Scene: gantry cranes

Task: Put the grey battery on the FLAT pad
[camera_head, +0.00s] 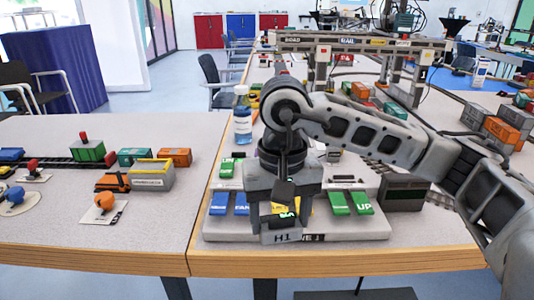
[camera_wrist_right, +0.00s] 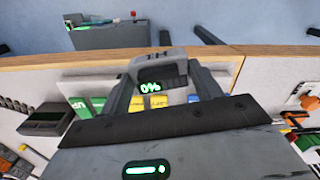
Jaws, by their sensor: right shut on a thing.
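My right gripper (camera_head: 284,215) is shut on a grey battery (camera_wrist_right: 157,68) with a green "0%" display. The battery sits between the two fingers, above the front part of a white panel (camera_head: 212,237). Its display shows in part in the head view. The panel has blue pads (camera_head: 220,203), a yellow pad partly behind the gripper, and green pads (camera_head: 361,202), one marked "UP". I cannot read the word FLAT; the gripper hides the middle pads. Whether the battery touches the panel I cannot tell. My left gripper is not in view.
A dark grey box (camera_head: 405,193) stands right of the panel. A blue-labelled bottle (camera_head: 242,122) stands behind it. A gantry crane (camera_head: 345,44) stands at the back. The table's front edge is close to the panel.

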